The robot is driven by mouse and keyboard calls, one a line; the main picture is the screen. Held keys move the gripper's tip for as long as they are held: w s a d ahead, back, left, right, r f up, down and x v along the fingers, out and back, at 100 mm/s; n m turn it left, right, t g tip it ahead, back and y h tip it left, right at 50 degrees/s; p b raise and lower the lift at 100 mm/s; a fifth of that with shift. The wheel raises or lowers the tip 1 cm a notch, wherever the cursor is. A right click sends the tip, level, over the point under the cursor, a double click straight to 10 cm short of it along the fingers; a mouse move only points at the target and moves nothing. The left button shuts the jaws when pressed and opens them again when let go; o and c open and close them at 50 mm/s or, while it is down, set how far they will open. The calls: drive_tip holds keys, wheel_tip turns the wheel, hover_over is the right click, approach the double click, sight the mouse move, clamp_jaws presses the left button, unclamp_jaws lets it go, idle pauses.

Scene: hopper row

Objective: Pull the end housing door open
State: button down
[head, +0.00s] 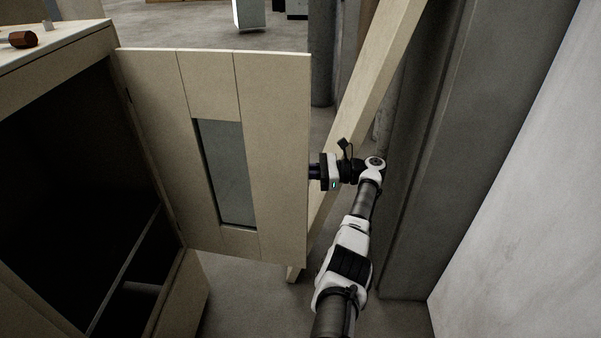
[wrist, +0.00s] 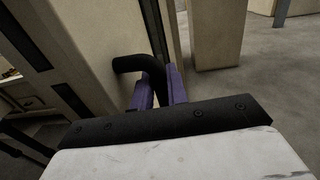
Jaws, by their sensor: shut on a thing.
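The end housing door (head: 280,120) is a pale wooden panel with a grey window. It stands swung wide open on its left-hand hinge side, and the dark inside of the housing (head: 75,48) shows at the left. My gripper (head: 313,172) is at the door's free right edge in the head view, on the far side of the panel, with its fingertips partly hidden. In the wrist view, my gripper (wrist: 160,90) has its purple fingers shut on the bent black door handle (wrist: 138,63).
A slanted wooden beam (head: 368,85) stands close behind my gripper. A grey column (head: 425,170) and a pale wall (head: 535,170) bound the right side. A brown-ended object (head: 22,39) lies on the housing top. Some bare floor (head: 240,295) shows below the door.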

drive_tip(key=c, duration=1.7)
unclamp_jaws()
drive_tip(key=shift+c, duration=0.2)
drive_tip(key=d+b, duration=0.4)
drive_tip(key=d, duration=0.3)
drive_tip(key=shift+w+d, duration=0.15)
drive_tip(key=shift+d, duration=0.1)
